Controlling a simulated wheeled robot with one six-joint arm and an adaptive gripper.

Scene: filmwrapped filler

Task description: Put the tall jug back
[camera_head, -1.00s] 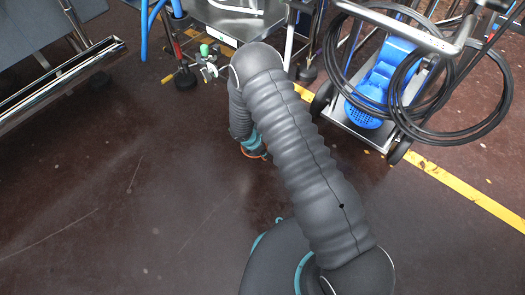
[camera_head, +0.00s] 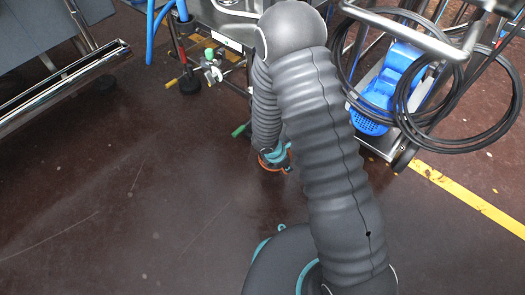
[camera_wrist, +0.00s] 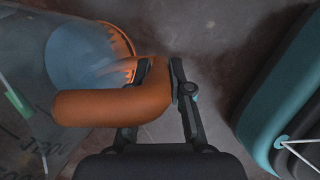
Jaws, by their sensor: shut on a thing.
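The tall jug is clear with printed markings and an orange handle (camera_wrist: 95,106). It fills the left side of the wrist view, where its body is cut off by the picture edge. My gripper (camera_wrist: 160,78) is shut on the handle, with one finger on each side of its upper bend. An orange toothed rim and a pale blue round area show at the jug's far end.
A steel cart (camera_head: 222,30) on legs stands at the top centre. A wheeled machine with blue parts (camera_head: 398,75) and coiled black hose is at the top right. A chrome-railed grey unit (camera_head: 40,105) is at the left. The dark floor (camera_head: 130,200) between is clear.

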